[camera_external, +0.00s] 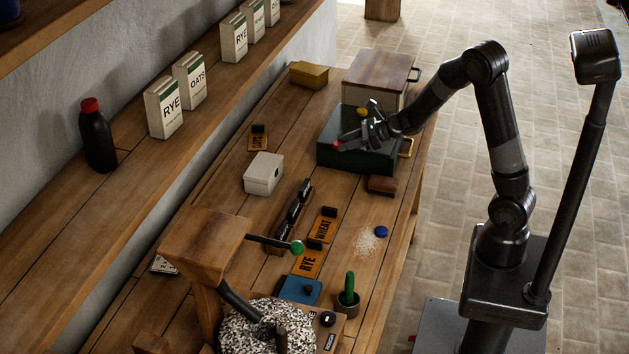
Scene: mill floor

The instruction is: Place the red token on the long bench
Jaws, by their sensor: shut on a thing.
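The red token (338,143) is a small red spot at the tips of my gripper (343,141). My gripper is shut on it and holds it over the dark green box (352,162) near the far end of the long wooden bench (345,205). The fingers hide part of the token. I cannot tell how high it is above the box top. The bench runs from the bottom left to the upper right, alongside the wall.
A blue disc (381,232) lies beside spilled grain. A white box (264,173), a brown block (382,185), a dark rack (297,203) and orange labels stand on the bench. A wood-lidded box (379,76) is behind the green one. The mill (207,240) is in front.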

